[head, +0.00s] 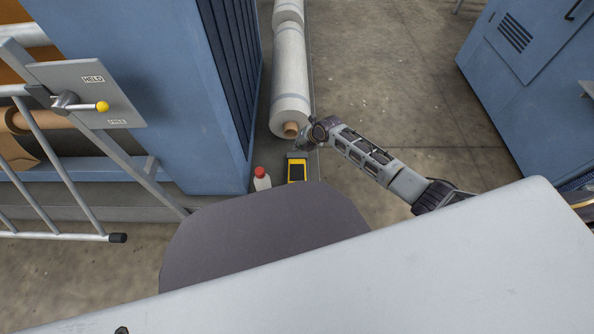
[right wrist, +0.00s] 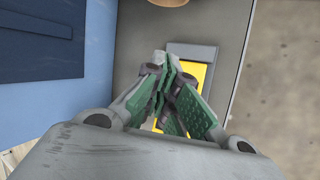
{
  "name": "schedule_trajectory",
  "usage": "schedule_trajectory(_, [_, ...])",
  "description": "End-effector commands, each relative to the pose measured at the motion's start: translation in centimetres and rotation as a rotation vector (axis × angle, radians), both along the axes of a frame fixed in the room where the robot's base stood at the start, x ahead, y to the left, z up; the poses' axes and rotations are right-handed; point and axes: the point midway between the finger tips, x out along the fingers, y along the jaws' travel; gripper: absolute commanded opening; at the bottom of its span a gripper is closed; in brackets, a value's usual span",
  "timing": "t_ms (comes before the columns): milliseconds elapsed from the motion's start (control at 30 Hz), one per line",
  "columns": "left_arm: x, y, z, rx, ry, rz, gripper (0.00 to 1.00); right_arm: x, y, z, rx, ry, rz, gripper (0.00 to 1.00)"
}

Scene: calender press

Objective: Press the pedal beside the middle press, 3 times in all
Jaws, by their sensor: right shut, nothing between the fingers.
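The pedal (head: 297,171) is a yellow frame with a dark tread, low on the floor beside the blue press (head: 150,80). In the right wrist view the yellow pedal (right wrist: 197,78) lies beyond my fingers, which hide much of it. My right gripper (head: 303,146) is shut and empty, just at the pedal's far end in the head view. In the right wrist view my right gripper (right wrist: 170,75) has its green-padded fingers together over the pedal. I cannot tell whether the fingertips touch it. My left gripper is not in view.
A red-capped white bottle (head: 262,179) stands left of the pedal. White rolls (head: 290,75) lie beyond it along the press. A panel with a yellow-knobbed lever (head: 101,106) and a railing (head: 60,236) are at left. Another blue cabinet (head: 530,90) stands right; floor between is clear.

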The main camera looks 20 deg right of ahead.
Motion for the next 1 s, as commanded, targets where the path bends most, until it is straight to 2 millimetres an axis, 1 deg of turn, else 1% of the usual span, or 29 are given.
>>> schedule_trajectory(367, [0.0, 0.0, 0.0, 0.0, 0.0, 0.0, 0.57, 0.0, 0.0, 0.0, 0.0, 0.001, 0.003, 0.0])
schedule_trajectory(567, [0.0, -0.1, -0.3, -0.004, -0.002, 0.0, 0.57, -0.1, 0.0, -0.5, 0.0, 0.001, 0.002, 0.0])
schedule_trajectory(767, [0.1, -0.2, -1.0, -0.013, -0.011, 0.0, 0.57, -0.5, 0.1, -1.7, 0.0, 0.001, 0.002, 0.0])
schedule_trajectory(1000, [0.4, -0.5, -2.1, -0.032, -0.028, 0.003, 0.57, -1.1, 0.3, -3.7, 0.0, 0.001, 0.003, 0.0])
